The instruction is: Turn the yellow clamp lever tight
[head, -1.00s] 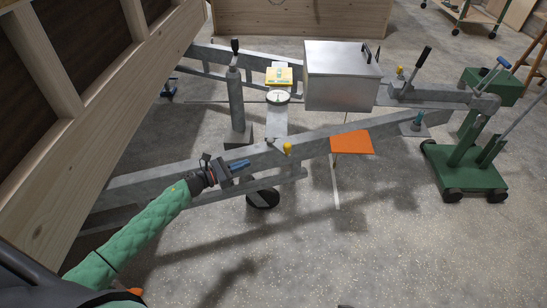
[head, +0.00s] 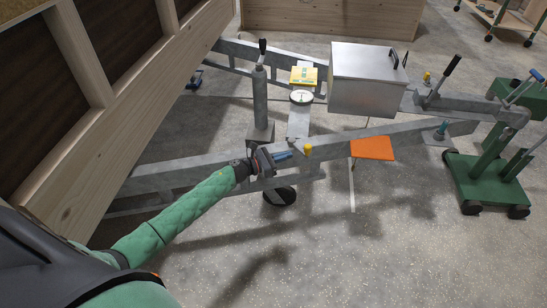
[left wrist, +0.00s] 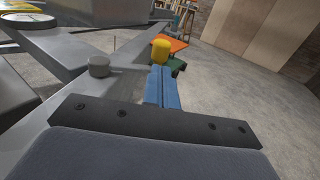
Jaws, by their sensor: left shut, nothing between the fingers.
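The yellow clamp lever (head: 308,149) shows as a small yellow knob at the grey trailer beam (head: 340,140) in the head view. In the left wrist view the yellow lever end (left wrist: 160,51) stands just beyond my fingertips, its lower part hidden by them. My left gripper (head: 286,155) is shut and empty, its blue fingers pointing right toward the lever. The shut fingers (left wrist: 163,88) also show in the left wrist view. The head view shows a small gap to the lever; the wrist view does not settle contact. My right gripper is out of view.
A grey post (head: 260,100) and a dial scale (head: 301,97) stand behind the beam. A metal box (head: 365,85) and an orange plate (head: 372,149) are to the right. A wooden wall (head: 130,90) rises at left. The floor in front is clear.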

